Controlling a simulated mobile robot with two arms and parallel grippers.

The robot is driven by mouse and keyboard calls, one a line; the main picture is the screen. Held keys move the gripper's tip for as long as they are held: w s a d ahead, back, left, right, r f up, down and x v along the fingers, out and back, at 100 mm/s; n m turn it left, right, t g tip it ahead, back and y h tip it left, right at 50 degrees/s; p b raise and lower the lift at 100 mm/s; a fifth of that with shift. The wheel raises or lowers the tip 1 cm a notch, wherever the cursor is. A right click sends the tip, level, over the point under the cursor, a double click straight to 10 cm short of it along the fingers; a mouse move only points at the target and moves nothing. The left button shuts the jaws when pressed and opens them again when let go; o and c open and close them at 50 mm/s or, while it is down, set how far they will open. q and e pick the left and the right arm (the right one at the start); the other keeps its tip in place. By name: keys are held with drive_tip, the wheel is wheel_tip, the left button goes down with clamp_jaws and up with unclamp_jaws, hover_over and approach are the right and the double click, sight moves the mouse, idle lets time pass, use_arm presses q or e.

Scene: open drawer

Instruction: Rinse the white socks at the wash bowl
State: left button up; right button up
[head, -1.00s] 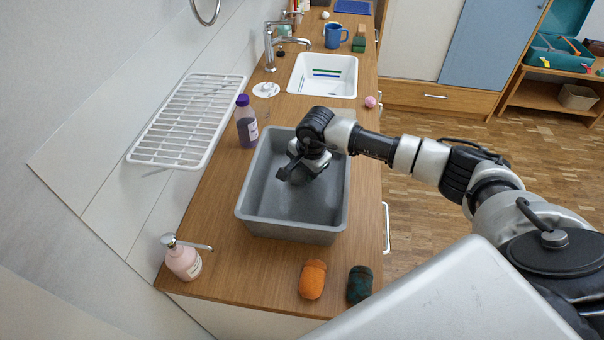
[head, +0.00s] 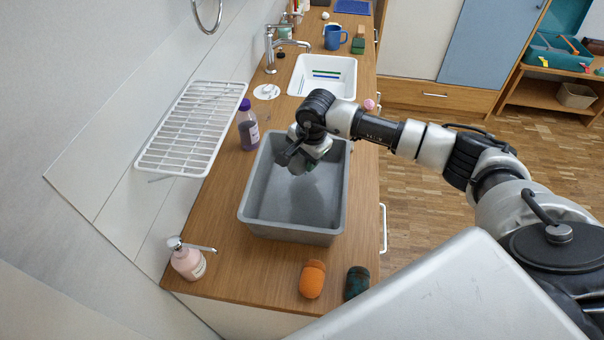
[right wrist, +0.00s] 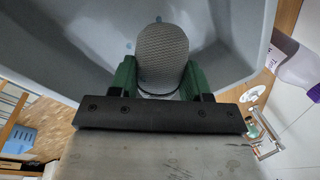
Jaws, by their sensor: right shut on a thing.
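A rolled pair of knitted socks (right wrist: 163,55), greyish white in the shade, sits between the green fingers of my right gripper (right wrist: 162,78) in the right wrist view. The fingers are shut on its sides. In the head view my right gripper (head: 303,160) hangs over the far part of a grey rectangular wash bowl (head: 288,231), and the socks are mostly hidden there. The bowl's visible floor is bare in the head view. In the right wrist view its grey wall (right wrist: 90,60) lies beyond the socks. My left gripper is not in view.
Orange socks (head: 312,279) and dark green socks (head: 357,282) lie at the counter's near edge. A pink soap dispenser (head: 187,262), purple-capped bottle (head: 248,128) and white wall rack (head: 190,130) are left. Behind are a white sink (head: 345,92) and tap (head: 270,50).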

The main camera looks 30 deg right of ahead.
drive_tip(key=shift+w+a+p+v, duration=0.15)
drive_tip(key=shift+p+v, duration=0.35)
drive_tip(key=shift+v, duration=0.55)
drive_tip(key=shift+w+p+v, duration=0.25)
drive_tip(key=shift+p+v, duration=0.25)
drive_tip(key=shift+v, duration=0.55)
drive_tip(key=shift+w+a+p+v, duration=0.15)
drive_tip(key=shift+p+v, duration=0.35)
drive_tip(key=shift+v, duration=0.55)
drive_tip(key=shift+d+r, duration=0.1)
drive_tip(key=shift+r, duration=0.35)
drive_tip(key=v, duration=0.1)
drive_tip(key=p+v, duration=0.1)
drive_tip(key=v, duration=0.2)
drive_tip(key=shift+w+p, duration=0.4)
drive_tip(key=shift+w, duration=0.05)
drive_tip(key=shift+a, duration=0.2)
